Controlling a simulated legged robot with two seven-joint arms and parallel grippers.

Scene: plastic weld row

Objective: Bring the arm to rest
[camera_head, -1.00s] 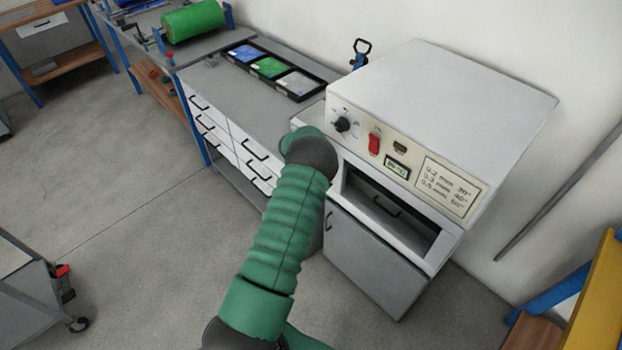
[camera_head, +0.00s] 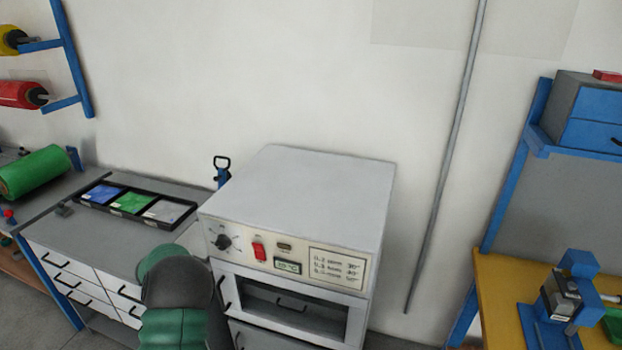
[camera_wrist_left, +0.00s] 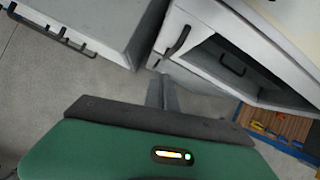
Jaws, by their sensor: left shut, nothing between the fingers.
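My left arm (camera_head: 178,295), green with a dark joint, comes up from the bottom of the head view in front of the drawer bench and beside the oven. Its gripper is hidden in that view. In the left wrist view my left gripper (camera_wrist_left: 162,94) shows as two thin grey fingers close together, shut and empty. The fingers point past the oven (camera_wrist_left: 235,50) and the drawer cabinet (camera_wrist_left: 95,22), over grey floor. No contact with either shows. My right gripper is in neither view.
The white oven (camera_head: 300,205) has an open front slot. Left of it, a black tray (camera_head: 137,222) with blue, green and grey sections lies on the drawer bench (camera_head: 100,245). A yellow bench (camera_head: 505,300) with a blue device (camera_head: 565,300) stands at right. Bare wall lies behind.

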